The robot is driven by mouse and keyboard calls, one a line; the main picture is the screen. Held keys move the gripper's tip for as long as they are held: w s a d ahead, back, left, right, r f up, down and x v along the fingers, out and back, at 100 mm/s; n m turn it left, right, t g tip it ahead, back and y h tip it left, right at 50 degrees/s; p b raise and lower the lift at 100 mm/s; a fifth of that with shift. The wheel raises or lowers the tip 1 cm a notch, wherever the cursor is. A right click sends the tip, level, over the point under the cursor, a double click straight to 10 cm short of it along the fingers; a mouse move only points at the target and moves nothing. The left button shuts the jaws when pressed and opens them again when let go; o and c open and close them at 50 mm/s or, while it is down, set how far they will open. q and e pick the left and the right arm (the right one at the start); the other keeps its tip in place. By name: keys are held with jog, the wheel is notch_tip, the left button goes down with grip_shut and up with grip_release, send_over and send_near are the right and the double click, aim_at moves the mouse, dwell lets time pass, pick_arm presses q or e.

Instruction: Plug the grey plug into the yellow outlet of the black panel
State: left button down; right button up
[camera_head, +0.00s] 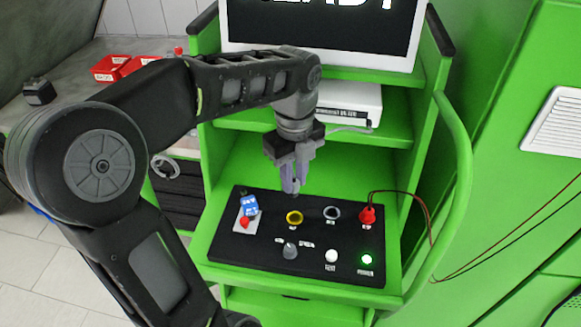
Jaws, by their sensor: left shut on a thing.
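The black panel (305,272) lies on the green bench shelf. The yellow outlet (294,217) is a ring in its upper middle, with no plug in it. My left gripper (291,186) points down just above and behind the yellow outlet in the picture, apart from the panel. It is shut on a slim greyish thing, taken as the grey plug, mostly hidden between the fingers. My right gripper is not in view.
A grey-blue ringed outlet (331,212) and a red plug (367,215) with red and black wires are to the right. A blue-and-red switch (249,208), a grey knob (290,250), a white button (331,256) and a lit green button (366,259) share the panel. A monitor (320,30) stands behind.

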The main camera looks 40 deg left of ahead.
aim_at(296, 195)
pick_arm(q)
jog(key=shift+w+d, duration=0.15)
jog(key=shift+d, duration=0.2)
jog(key=shift+a+f, duration=0.1)
jog(key=shift+a, duration=0.15)
jog(key=shift+d+f, duration=0.1)
jog(key=shift+f, duration=1)
notch_tip(296, 195, down, 4)
jog(key=b, duration=0.3)
jog(key=shift+r, duration=0.1)
jog(key=shift+f+b, duration=0.65)
jog(key=shift+f, duration=0.1)
jog(key=shift+f+b, duration=0.55)
jog(key=shift+f, duration=0.55)
